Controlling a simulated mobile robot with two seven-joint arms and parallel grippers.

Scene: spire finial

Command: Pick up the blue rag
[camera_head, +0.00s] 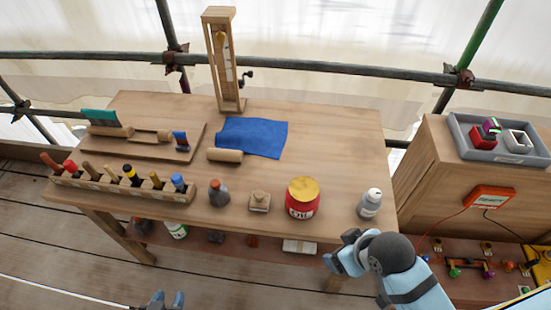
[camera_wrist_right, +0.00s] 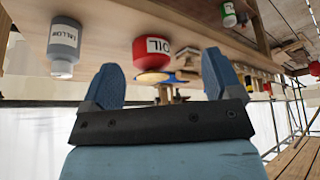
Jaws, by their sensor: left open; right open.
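The blue rag (camera_head: 252,137) lies flat on the wooden workbench (camera_head: 330,150), towards the back middle in the head view. A pale wooden roller or handle (camera_head: 225,155) lies at its lower left edge, seemingly touching it. My right arm reaches in at the lower right, beside the bench's front edge. In the right wrist view my right gripper (camera_wrist_right: 165,76) is open, with nothing between its fingers.
A tool rack (camera_head: 120,185), dark bottle (camera_head: 219,193), small wooden block (camera_head: 260,201), red oil can (camera_head: 302,197) and grey bottle (camera_head: 370,203) line the front. A wooden stand (camera_head: 224,60) rises behind the rag. A wooden board (camera_head: 140,142) lies left. Bench right of the rag is clear.

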